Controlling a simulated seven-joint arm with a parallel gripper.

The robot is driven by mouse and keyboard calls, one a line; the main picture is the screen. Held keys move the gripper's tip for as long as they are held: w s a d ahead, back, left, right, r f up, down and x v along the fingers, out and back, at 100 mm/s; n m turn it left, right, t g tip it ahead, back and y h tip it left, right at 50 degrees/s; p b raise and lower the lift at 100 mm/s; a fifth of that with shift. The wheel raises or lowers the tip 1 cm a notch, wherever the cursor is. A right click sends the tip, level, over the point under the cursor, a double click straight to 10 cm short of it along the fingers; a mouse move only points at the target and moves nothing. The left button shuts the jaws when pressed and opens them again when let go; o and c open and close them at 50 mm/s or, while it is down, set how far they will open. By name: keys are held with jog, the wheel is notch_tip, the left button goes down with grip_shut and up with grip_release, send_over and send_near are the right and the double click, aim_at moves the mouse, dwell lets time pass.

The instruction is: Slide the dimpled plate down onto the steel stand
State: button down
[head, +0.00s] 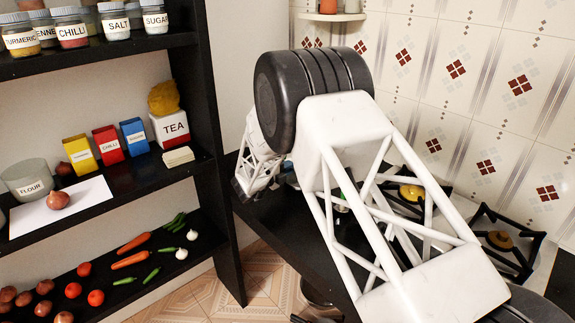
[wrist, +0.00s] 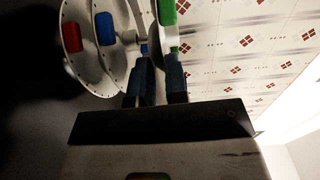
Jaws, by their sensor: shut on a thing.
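In the wrist view, my gripper (wrist: 157,62) has its dark blue fingers closed around a thin edge of a pale metal piece (wrist: 155,35). A green block (wrist: 167,12) shows just beyond the right finger; it appears to belong to this held piece, the dimpled plate, seen nearly edge-on. Left of the fingers are two round metal plates, one with a red block (wrist: 71,37) and one with a blue block (wrist: 105,29). I cannot clearly make out the steel stand. In the head view, my arm hides the gripper and most of the work area; only a bit of green (head: 341,196) shows through.
The dark counter (head: 300,225) is partly covered by my arm. Gas burners (head: 500,240) are at the right, before a tiled wall. A black shelf (head: 205,120) with jars, boxes and vegetables stands at the left. A small wall shelf (head: 333,17) is at the top.

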jog(key=shift+f, duration=0.65)
jog(key=shift+f, duration=0.35)
dwell(0.7)
jog(key=c, duration=1.1)
grip_release()
jog(key=shift+o, duration=0.2)
jog(key=shift+v, duration=3.95)
